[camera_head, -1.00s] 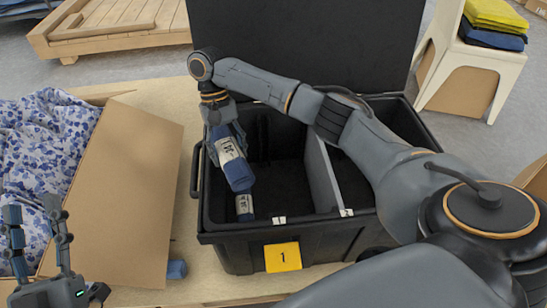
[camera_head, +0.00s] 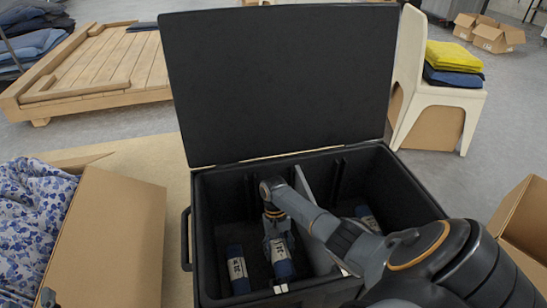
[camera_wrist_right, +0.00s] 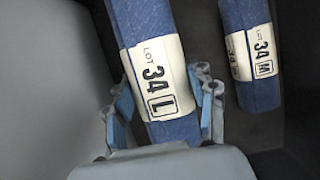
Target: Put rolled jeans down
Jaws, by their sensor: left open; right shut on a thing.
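My right gripper (camera_head: 277,228) reaches down into the left compartment of the black box (camera_head: 187,238). It is shut on a rolled pair of jeans (camera_head: 284,270), blue with a white band. In the right wrist view the fingers (camera_wrist_right: 163,105) sit on both sides of this roll (camera_wrist_right: 143,22), whose band reads 34 L. I cannot tell whether it touches the box floor. A second roll (camera_head: 240,285), marked 34 M in the right wrist view (camera_wrist_right: 255,92), lies beside it, apart. Only a tip of my left gripper (camera_head: 47,298) shows at the lower left.
A grey divider (camera_head: 303,190) splits the box, and another roll (camera_head: 368,222) lies in the right compartment. The black lid (camera_head: 275,85) stands open behind. A cardboard carton (camera_head: 110,240) with floral cloth is at the left; a chair (camera_head: 440,105) with folded clothes is behind right.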

